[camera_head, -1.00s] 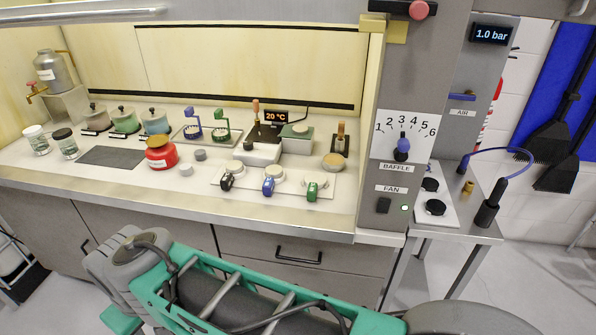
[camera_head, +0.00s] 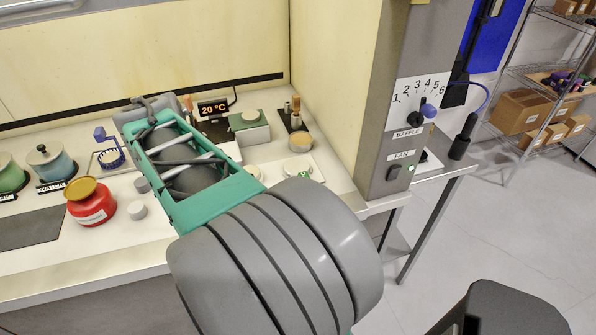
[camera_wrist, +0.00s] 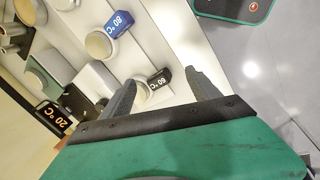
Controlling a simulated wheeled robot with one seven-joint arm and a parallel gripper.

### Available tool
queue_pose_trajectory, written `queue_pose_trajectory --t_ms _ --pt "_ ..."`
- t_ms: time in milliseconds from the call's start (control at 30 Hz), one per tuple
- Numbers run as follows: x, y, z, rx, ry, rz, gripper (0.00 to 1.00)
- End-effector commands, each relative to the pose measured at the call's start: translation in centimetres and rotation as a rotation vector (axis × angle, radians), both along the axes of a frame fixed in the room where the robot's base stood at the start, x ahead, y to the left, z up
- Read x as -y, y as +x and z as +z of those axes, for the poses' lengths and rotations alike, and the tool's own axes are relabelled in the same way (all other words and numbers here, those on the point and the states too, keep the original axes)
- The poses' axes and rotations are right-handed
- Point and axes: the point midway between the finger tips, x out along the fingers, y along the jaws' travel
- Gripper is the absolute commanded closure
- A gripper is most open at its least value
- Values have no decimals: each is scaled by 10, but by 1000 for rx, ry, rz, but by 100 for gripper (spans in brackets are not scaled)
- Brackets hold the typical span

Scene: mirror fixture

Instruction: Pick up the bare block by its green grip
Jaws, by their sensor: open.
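In the head view a blue-handled piece (camera_head: 108,152) with a ring-like base stands on a pale tray. The green-handled piece that stood right of it in the earlier frame is now hidden behind my arm, so I cannot make out the green grip or its block. My gripper (camera_wrist: 160,78) is open and empty in the wrist view. Its two grey fingers point toward the bench around a black "60 °C" dial (camera_wrist: 158,79), apparently above it. The head view does not show the fingers clearly.
A grey pillar (camera_head: 405,105) rises at the right.

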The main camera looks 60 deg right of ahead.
Motion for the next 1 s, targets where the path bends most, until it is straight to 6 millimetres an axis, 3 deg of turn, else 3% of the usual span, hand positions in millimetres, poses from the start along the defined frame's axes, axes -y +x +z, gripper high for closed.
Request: queue_pose_trajectory --t_ms 33,100,200,300,467,833,1000 --pt "45 -15 3 -69 -16 31 29" --pt "97 -42 6 -168 -20 115 29" --pt "151 -83 6 -276 7 222 29" --pt "182 -116 6 -338 40 301 29" --pt "198 -136 -2 -372 66 359 29" --pt "208 -145 -58 -372 64 366 29" --pt "211 -146 -70 -368 61 366 29"
